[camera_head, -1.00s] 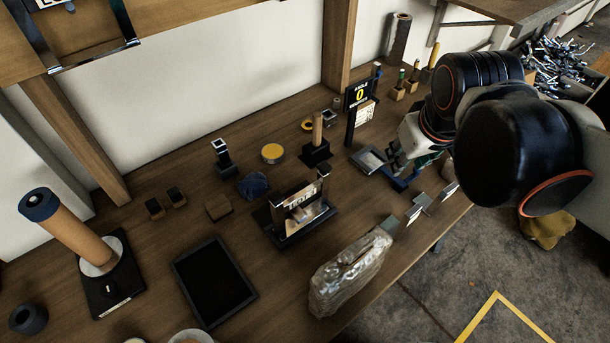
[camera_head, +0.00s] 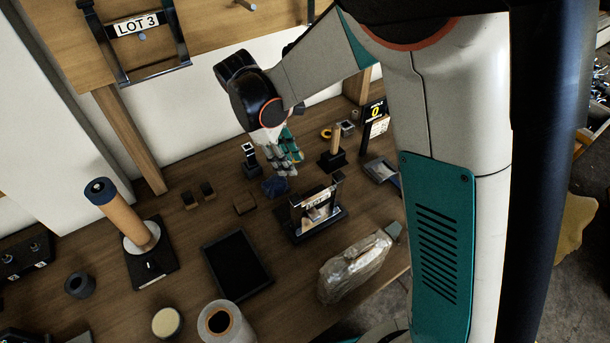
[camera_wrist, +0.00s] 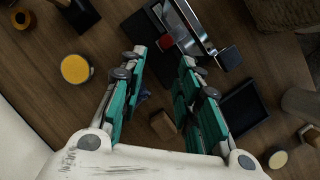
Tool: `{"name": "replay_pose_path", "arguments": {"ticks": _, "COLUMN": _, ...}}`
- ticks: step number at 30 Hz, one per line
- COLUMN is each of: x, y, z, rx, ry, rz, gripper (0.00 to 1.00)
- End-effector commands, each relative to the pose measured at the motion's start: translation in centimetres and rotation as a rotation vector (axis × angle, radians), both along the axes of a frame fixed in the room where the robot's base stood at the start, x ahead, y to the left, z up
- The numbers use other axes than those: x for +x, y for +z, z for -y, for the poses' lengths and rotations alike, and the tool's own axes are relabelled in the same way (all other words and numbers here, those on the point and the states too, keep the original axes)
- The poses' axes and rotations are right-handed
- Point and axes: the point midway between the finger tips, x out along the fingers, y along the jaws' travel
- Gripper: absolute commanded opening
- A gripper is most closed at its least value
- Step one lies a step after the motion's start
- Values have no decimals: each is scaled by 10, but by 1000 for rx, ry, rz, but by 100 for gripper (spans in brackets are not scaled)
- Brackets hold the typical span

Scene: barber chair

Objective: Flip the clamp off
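The metal-barred fixture (camera_head: 316,211) on a black base stands on the bench and is the likeliest clamp, but I cannot tell for certain. In the wrist view its bright metal bar (camera_wrist: 189,25) lies at the top, with a black end knob (camera_wrist: 229,58) and a small red part beside it. My gripper (camera_head: 287,166) hangs above the bench, behind and left of the fixture, apart from it. In the wrist view my gripper (camera_wrist: 163,57) has its teal fingers spread with nothing held between them.
A dark blue lump (camera_head: 275,187) and a wooden block (camera_head: 244,204) lie below my gripper. A black tray (camera_head: 236,264), a plastic-wrapped bundle (camera_head: 353,268) and a wooden post on a black base (camera_head: 335,147) surround the fixture. A yellow-topped tin (camera_wrist: 75,68) shows in the wrist view.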

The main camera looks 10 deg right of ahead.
Motion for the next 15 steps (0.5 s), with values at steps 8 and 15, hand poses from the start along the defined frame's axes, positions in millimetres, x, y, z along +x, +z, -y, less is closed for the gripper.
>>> {"name": "replay_pose_path", "arguments": {"ticks": 8, "x": -8, "y": -18, "z": -8, "rx": -19, "ry": 58, "rz": -52, "gripper": 31}}
{"name": "replay_pose_path", "arguments": {"ticks": 15, "x": -15, "y": -60, "z": 8, "rx": -18, "ry": 56, "rz": -51, "gripper": 31}}
